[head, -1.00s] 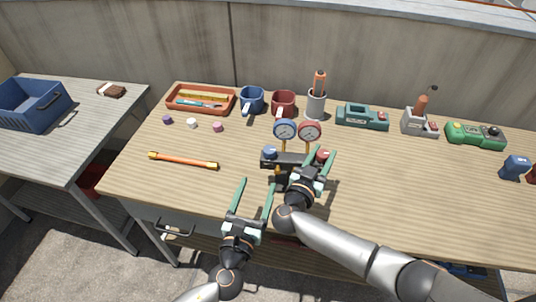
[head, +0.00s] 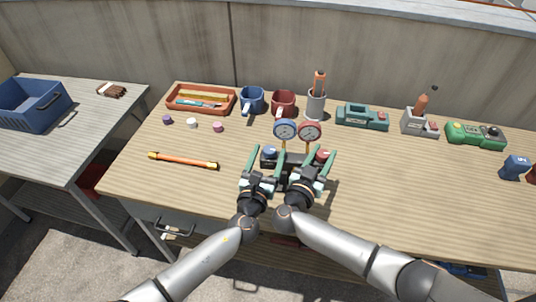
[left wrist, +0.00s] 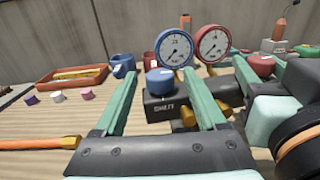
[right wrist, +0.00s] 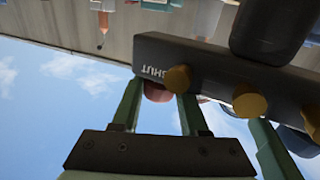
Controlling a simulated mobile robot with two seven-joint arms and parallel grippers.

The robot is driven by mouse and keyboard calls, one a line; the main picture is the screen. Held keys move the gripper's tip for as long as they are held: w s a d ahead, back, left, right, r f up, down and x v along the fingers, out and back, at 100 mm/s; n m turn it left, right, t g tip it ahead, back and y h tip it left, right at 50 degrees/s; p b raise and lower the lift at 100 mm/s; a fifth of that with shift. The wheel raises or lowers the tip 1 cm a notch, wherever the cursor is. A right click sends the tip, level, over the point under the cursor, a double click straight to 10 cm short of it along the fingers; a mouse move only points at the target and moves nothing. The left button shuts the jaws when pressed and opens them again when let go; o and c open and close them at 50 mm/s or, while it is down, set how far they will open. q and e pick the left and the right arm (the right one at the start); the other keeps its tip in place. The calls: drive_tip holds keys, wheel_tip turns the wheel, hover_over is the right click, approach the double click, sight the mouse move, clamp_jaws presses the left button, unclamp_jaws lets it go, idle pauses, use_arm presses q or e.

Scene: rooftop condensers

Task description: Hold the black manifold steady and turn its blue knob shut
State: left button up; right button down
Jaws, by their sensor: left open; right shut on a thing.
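The exact contact is hidden.
An orange-handled bar (head: 183,161) and several small caps lie left of the manifold. A red tray (head: 201,99), blue mug (head: 251,98), red mug (head: 284,102) and grey cup (head: 315,104) stand behind. A teal device (head: 362,117) is right. The right front tabletop is clear.

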use_arm(q)
clamp_jaws()
idle(0.5)
